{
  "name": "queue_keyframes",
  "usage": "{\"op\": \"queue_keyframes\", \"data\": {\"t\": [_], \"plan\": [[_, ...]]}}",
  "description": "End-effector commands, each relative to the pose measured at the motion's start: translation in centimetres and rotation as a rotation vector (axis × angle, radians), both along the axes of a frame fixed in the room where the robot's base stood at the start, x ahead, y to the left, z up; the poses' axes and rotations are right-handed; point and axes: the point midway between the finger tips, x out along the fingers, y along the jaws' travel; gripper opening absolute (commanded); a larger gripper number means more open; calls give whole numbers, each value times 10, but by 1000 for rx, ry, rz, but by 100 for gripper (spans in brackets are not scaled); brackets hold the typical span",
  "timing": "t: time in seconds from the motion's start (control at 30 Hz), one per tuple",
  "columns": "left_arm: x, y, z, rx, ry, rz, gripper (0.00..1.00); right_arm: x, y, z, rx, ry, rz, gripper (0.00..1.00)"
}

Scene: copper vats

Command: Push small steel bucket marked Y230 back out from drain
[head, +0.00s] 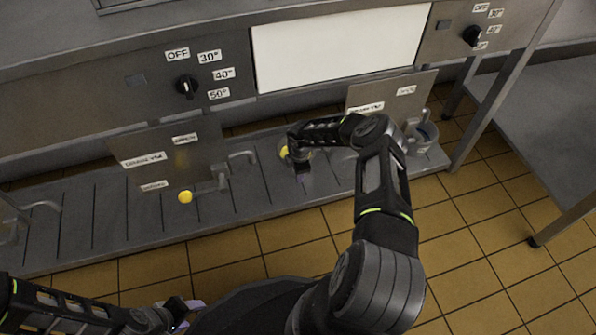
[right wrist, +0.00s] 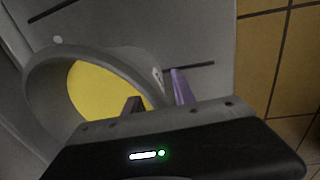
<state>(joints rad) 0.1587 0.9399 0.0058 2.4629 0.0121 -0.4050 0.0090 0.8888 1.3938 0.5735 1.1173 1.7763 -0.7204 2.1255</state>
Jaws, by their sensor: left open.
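A small grey steel bucket with a yellow inside (right wrist: 95,88) lies close in front of my right gripper (right wrist: 158,97) in the right wrist view. A small white label shows on its outer side, but its marking is unreadable. One finger shows before the yellow opening and the other beyond the rim, with a gap between them. I cannot tell whether they touch. In the head view, my right arm mostly hides the bucket; some yellow shows (head: 284,152). The slatted steel drain shelf (head: 110,215) runs beneath the vats. My left gripper (head: 183,316) is open at the lower left, away from the shelf.
Steel panels with labels (head: 170,155) hang above the shelf, with taps below. A yellow disc (head: 185,197) is by the left tap. Another grey vessel (head: 424,136) stands at the right end. A table leg (head: 562,220) stands farther right. The tiled floor in front is clear.

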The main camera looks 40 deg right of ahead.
Motion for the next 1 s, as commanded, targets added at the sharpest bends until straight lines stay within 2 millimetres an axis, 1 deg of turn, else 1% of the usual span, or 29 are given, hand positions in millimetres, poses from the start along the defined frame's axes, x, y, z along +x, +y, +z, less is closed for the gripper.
{"op": "queue_keyframes", "data": {"t": [0.23, 0.6, 1.0], "plan": [[0, 0, 0, 0, 0, 0, 50, 0, 0, 0, 0, -1, 0, 31], [0, 0, 0, 0, 0, 0, 50, 0, 0, 0, 0, -1, 0, 1], [0, 0, 0, 0, 0, 0, 50, 0, 0, 0, 1, 0, 0, 0]]}}
